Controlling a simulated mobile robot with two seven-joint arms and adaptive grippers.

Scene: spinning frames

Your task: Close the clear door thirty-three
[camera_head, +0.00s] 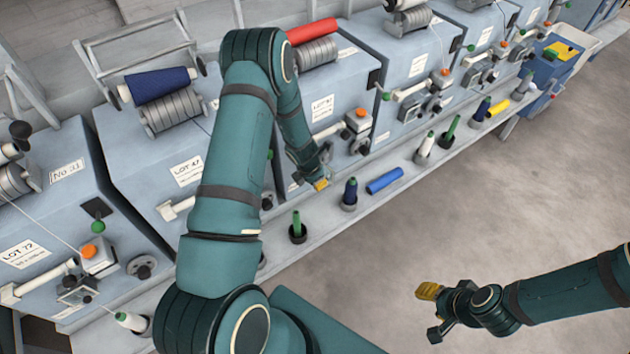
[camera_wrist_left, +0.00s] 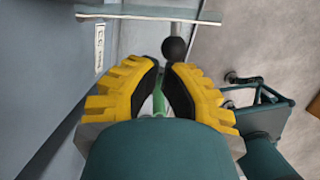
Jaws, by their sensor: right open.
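In the left wrist view a thin, see-through strip (camera_wrist_left: 150,16) crosses the top; it looks like a clear pane seen nearly edge-on, and I cannot tell for sure that it is door thirty-three. A dark round knob (camera_wrist_left: 174,48) on a thin rod shows just below it, beyond my left fingertips. My left gripper (camera_head: 321,181) is low in front of the machines. My right gripper (camera_head: 432,312) is open and empty over the floor at lower right.
A row of blue-grey spinning machines (camera_head: 150,150) runs along the left and back. A narrow ledge (camera_head: 330,218) before them carries several bobbins, a blue tube (camera_head: 385,180) among them. A blue bin (camera_head: 550,72) stands far right. The grey floor (camera_head: 480,200) is clear.

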